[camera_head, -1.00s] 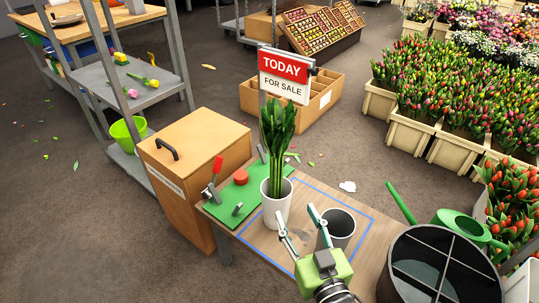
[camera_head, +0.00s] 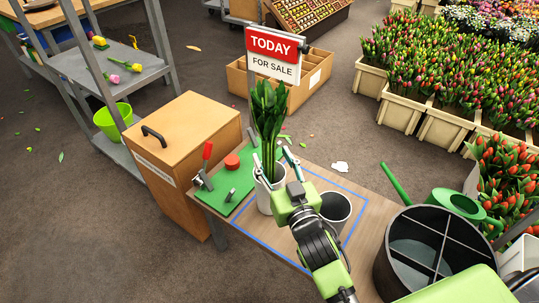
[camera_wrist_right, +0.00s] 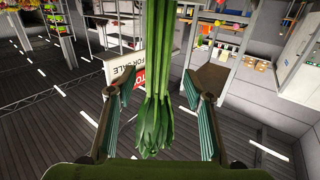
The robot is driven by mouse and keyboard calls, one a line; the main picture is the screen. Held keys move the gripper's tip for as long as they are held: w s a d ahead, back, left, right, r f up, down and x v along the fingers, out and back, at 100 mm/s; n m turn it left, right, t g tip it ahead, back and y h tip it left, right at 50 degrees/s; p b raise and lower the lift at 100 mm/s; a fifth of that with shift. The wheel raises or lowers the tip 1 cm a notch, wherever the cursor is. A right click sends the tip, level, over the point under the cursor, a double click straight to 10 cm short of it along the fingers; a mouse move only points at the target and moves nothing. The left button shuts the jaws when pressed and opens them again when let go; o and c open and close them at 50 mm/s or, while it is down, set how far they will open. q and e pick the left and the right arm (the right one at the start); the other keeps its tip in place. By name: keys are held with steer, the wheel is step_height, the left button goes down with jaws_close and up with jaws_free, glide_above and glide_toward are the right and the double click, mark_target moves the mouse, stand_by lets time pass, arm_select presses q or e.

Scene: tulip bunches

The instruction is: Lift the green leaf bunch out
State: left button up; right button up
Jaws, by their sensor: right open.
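The green leaf bunch (camera_head: 268,112) stands upright in a white pot (camera_head: 264,196) on the wooden table, its leaves above the rim. My right gripper (camera_head: 278,166) is open at the bunch's stems, just above the pot rim, and partly covers the pot. In the right wrist view the bunch (camera_wrist_right: 160,75) runs between the two spread fingers of the gripper (camera_wrist_right: 157,110), with a gap on both sides. My left gripper is not in view.
An empty white pot (camera_head: 336,209) stands close right of my gripper. A TODAY sign (camera_head: 273,55) rises behind the bunch. A green board (camera_head: 222,190) with clamps lies left. A watering can (camera_head: 455,210) and a dark divided bin (camera_head: 388,270) stand right.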

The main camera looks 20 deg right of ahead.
mark_target(272, 155)
steer(key=w, duration=0.4)
jaws_close()
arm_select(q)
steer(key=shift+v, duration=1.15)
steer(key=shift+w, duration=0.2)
